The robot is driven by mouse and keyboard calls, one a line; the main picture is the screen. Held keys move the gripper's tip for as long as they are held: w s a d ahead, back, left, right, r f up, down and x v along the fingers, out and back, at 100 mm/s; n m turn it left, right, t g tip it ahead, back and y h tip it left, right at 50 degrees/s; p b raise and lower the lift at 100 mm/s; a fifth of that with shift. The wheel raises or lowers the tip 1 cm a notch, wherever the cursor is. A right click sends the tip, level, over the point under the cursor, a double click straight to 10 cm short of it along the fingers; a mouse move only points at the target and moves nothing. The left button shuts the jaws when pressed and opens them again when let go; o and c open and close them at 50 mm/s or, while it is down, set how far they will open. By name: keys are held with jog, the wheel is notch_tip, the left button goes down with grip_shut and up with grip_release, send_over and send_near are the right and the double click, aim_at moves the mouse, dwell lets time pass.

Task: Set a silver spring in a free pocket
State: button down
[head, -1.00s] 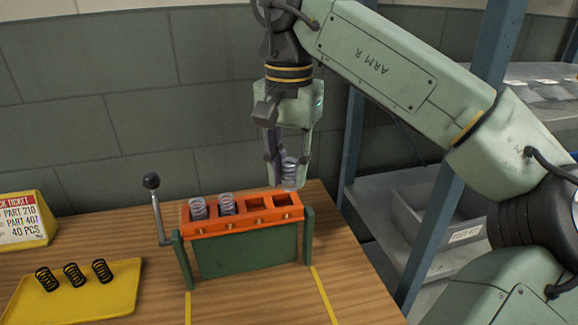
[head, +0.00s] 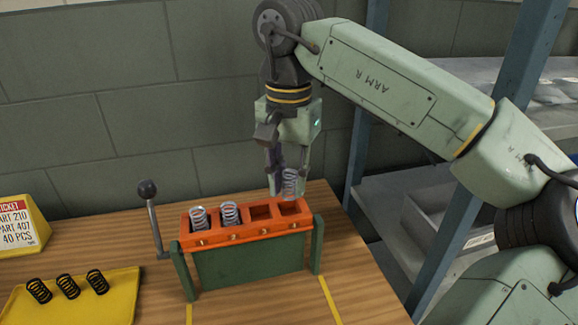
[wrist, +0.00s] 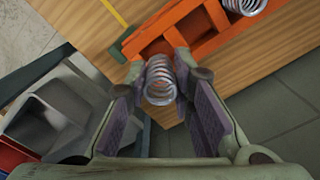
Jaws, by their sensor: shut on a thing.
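My gripper (head: 285,187) is shut on a silver spring (head: 291,183), held upright just above the right end of the orange pocket block (head: 247,227). The held spring also shows between the fingers in the wrist view (wrist: 160,80). The block has a row of pockets. Two silver springs, one at the far left (head: 199,217) and one beside it (head: 230,213), stand in the two left pockets. The third pocket (head: 261,212) and the rightmost pocket (head: 290,207) look empty. The held spring is above the rightmost pocket, at its back edge.
A lever with a black knob (head: 147,190) stands left of the block. A yellow tray (head: 70,309) with black springs lies at front left, by a yellow ticket stand (head: 22,226). A shelf rack (head: 430,180) stands at the right. Yellow lines mark the wooden table.

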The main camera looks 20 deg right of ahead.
aim_at(289, 197)
jog(key=shift+f+b, duration=0.85)
jog(key=shift+f, duration=1)
jog(key=c, duration=1.3)
grip_release()
notch_tip(289, 197, up, 8)
jog(key=shift+f, duration=0.25)
